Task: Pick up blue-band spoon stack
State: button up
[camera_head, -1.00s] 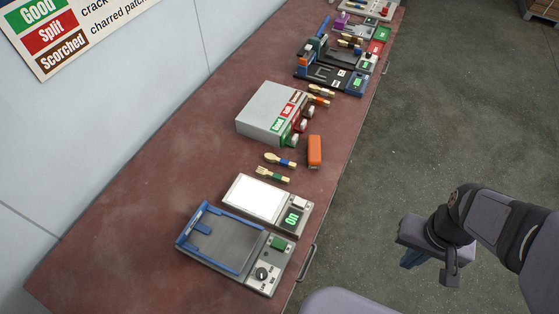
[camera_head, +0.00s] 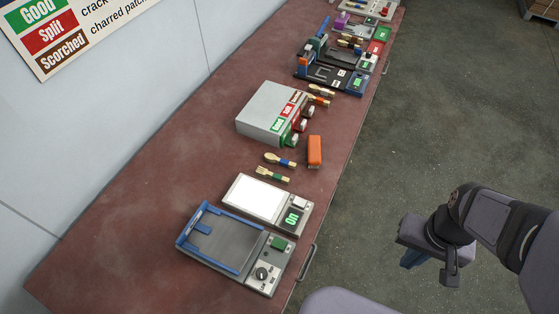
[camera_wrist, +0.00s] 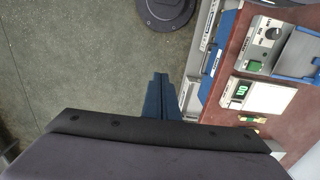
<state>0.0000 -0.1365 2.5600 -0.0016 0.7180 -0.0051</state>
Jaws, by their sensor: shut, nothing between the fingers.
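The blue-band spoon stack (camera_head: 280,160) lies on the red-brown bench in the head view, just beyond a green-band fork stack (camera_head: 272,175). My gripper (camera_head: 411,258) is off to the right of the bench, over the grey floor, well apart from the stack. Its blue fingers point down and show in the wrist view (camera_wrist: 160,95) too. They are shut with nothing between them. In the wrist view the bench edge is to the right of the fingers, and I cannot make out the blue-band stack there.
An orange block (camera_head: 314,152) stands right of the stack. A grey box (camera_head: 272,113) with coloured labels is behind it. A lit white panel (camera_head: 256,199) and a blue-railed tray unit (camera_head: 181,240) are in front. More devices crowd the far bench. The bench's left side (camera_head: 140,190) is clear.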

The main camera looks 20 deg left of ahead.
jog(key=o, duration=0.8)
jog(key=w+a+f+m+b, duration=0.2)
jog(key=w+a+m+b, duration=0.3)
jog(key=w, duration=0.7)
jog(key=m+y+b, duration=0.4)
jog(key=m+b, duration=0.6)
jog(key=m, duration=0.2)
send_near(281, 160)
jog(key=shift+d+f, duration=0.1)
jog(key=shift+f, duration=0.25)
jog(key=shift+s+a+f, duration=0.1)
jog(key=shift+s+a, duration=0.05)
jog(key=shift+a, duration=0.4)
jog(key=shift+p+x, duration=0.95)
jog(key=shift+x, duration=2.7)
